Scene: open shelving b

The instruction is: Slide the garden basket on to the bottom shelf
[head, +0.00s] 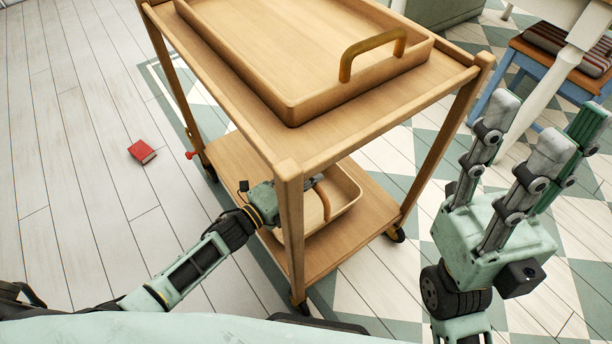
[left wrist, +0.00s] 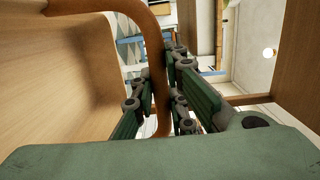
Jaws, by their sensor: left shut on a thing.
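The garden basket (head: 347,188) appears as a pale wooden tray-like basket with an arched handle, on the bottom shelf (head: 372,226) of a wooden trolley. My left gripper (head: 316,184) reaches in past the near corner post, which hides part of it and of the basket. In the left wrist view my left gripper (left wrist: 162,98) is shut on the basket's brown handle (left wrist: 152,32); the basket's inner wall (left wrist: 60,85) fills the left side. My right gripper (head: 546,132) is open and empty, fingers pointing up, at the right outside the trolley.
The trolley's top holds a larger wooden tray (head: 290,108) with a handle. Its corner post (head: 290,225) stands close to my left arm. A red book (head: 142,151) lies on the floor at left. A blue-framed stool (head: 540,62) stands at upper right. The left floor is mostly clear.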

